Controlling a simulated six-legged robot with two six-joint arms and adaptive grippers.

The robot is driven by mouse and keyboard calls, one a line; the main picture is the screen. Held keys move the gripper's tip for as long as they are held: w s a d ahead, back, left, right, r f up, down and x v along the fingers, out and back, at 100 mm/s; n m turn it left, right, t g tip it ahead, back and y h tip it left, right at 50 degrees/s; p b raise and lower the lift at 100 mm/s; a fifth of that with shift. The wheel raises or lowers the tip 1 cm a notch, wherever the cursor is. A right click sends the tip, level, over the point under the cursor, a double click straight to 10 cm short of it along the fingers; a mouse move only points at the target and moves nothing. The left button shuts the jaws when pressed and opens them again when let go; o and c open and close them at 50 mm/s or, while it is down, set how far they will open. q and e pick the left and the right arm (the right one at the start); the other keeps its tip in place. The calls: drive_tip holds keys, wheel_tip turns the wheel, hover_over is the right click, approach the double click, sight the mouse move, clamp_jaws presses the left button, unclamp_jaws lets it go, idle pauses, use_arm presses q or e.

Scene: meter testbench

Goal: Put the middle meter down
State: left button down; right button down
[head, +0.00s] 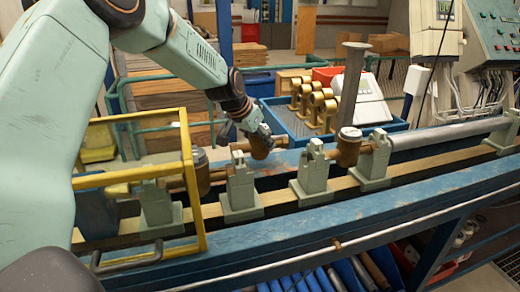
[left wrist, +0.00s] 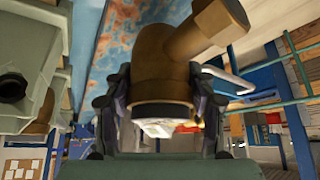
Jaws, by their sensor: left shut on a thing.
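My left gripper (head: 258,132) is shut on the middle meter (head: 261,150), a brown bronze body with a pipe stub. It holds the meter above the bench, near the gap between two grey-green clamp blocks, a left one (head: 240,188) and a right one (head: 312,172). In the left wrist view the meter (left wrist: 165,65) fills the space between the two dark fingers of the gripper (left wrist: 157,105). Another meter (head: 201,172) sits in the line to the left, partly behind the yellow frame. A third meter (head: 348,148) sits to the right. My right gripper is not in view.
A blue tray (head: 290,137) behind the bench holds several brass meters (head: 315,105) and a white device (head: 366,98). A yellow frame (head: 188,170) stands at the left. A grey pipe (head: 440,134) runs along the bench's right part. A grey post (head: 352,85) rises behind the bench.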

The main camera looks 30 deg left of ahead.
sight(253, 137)
use_arm(q)
wheel_tip(253, 137, down, 2)
drive_tip(key=shift+f, duration=0.15)
drive_tip(key=shift+w+f, duration=0.1)
drive_tip(key=shift+f, duration=0.05)
drive_tip(key=shift+f+b, duration=0.1)
drive_tip(key=shift+b, duration=0.3)
drive_tip(key=c, duration=0.7)
unclamp_jaws()
drive_tip(key=shift+s, duration=0.2)
drive_tip(key=shift+o, duration=1.3)
drive_tip(key=shift+f, duration=0.15)
drive_tip(key=shift+s+r+p, duration=0.1)
drive_tip(key=shift+r+p, duration=0.25)
drive_tip(key=shift+r, duration=0.2)
drive_tip(key=p+v, duration=0.2)
drive_tip(key=v, duration=0.4)
drive_tip(key=shift+s+r, duration=0.2)
drive_tip(key=shift+r, duration=0.15)
